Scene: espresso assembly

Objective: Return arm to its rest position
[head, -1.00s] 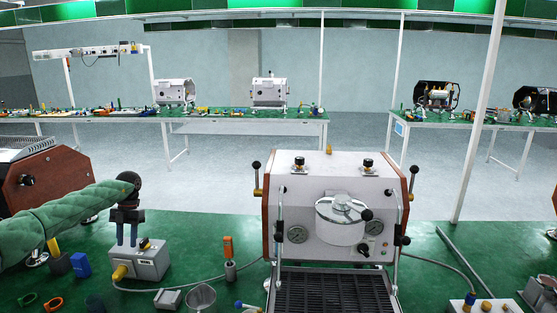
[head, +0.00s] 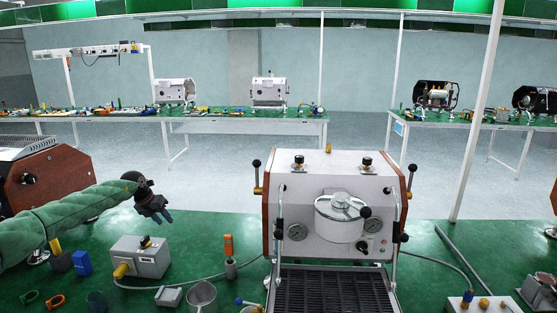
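My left arm comes in from the left in a green sleeve. Its dark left gripper (head: 161,217) hangs in the air above the grey box (head: 140,262) and a little to its right. Its two fingers show apart with nothing seen between them, so it looks open and empty. The grey box has a yellow plug on its left side and a black knob on top. The white espresso machine (head: 325,195) stands right of the gripper, apart from it. My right gripper is not in view.
An orange-handled tool (head: 229,256) and a metal cup (head: 202,296) stand between the grey box and the machine. Blue and dark blocks sit under the arm. Another machine (head: 40,180) stands at the far left. The green table is mostly clear behind the box.

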